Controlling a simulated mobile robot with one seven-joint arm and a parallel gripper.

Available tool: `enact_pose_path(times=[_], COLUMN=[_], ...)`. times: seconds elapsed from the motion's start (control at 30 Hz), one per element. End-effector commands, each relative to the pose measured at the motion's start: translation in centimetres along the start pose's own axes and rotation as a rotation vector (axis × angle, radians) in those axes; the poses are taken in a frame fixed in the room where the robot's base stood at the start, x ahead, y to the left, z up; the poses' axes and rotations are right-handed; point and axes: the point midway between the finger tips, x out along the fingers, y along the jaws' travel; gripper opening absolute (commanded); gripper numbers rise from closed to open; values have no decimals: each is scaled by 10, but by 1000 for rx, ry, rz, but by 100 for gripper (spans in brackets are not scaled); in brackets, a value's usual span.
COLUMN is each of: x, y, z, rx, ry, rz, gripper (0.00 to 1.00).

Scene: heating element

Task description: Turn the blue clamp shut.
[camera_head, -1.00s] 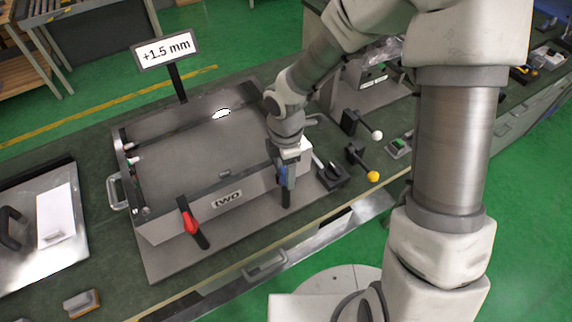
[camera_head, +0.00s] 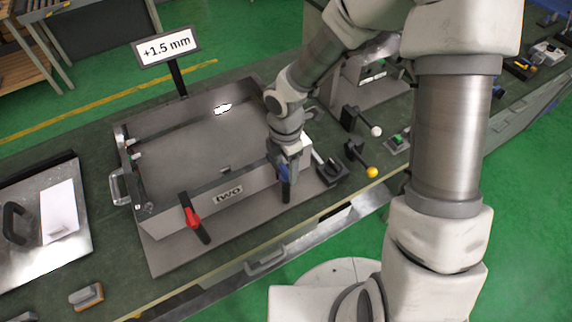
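The blue clamp (camera_head: 291,172) is at the front right of the grey open box (camera_head: 222,172) marked "two". Only part of its blue handle shows under my gripper, above a dark upright base. My gripper (camera_head: 287,160) points down at the clamp, right over the blue handle. Its fingers are hidden or too small to make out, so I cannot tell whether they are open or shut on the handle. A red clamp (camera_head: 192,216) stands on the front left of the same box, its handle upright and tilted.
A sign reading "+1.5 mm" (camera_head: 167,48) stands behind the box. Levers with a white knob (camera_head: 376,131) and a yellow knob (camera_head: 372,172) stand to the right, close to my arm. A metal plate with a handle (camera_head: 75,240) lies at the left.

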Motion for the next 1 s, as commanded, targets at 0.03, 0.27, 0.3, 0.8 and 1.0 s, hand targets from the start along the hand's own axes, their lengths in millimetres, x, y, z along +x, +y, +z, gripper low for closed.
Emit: enact_pose_path(times=[0.03,0.27,0.3,0.8,1.0], x=[0,0,0,-66,-115], y=[0,0,0,0,1], z=[0,0,0,2,1], rx=[0,3,4,9,7], ry=[0,0,0,-3,-3], rz=[1,-1,-1,4,5], gripper=[79,95,95,95,95])
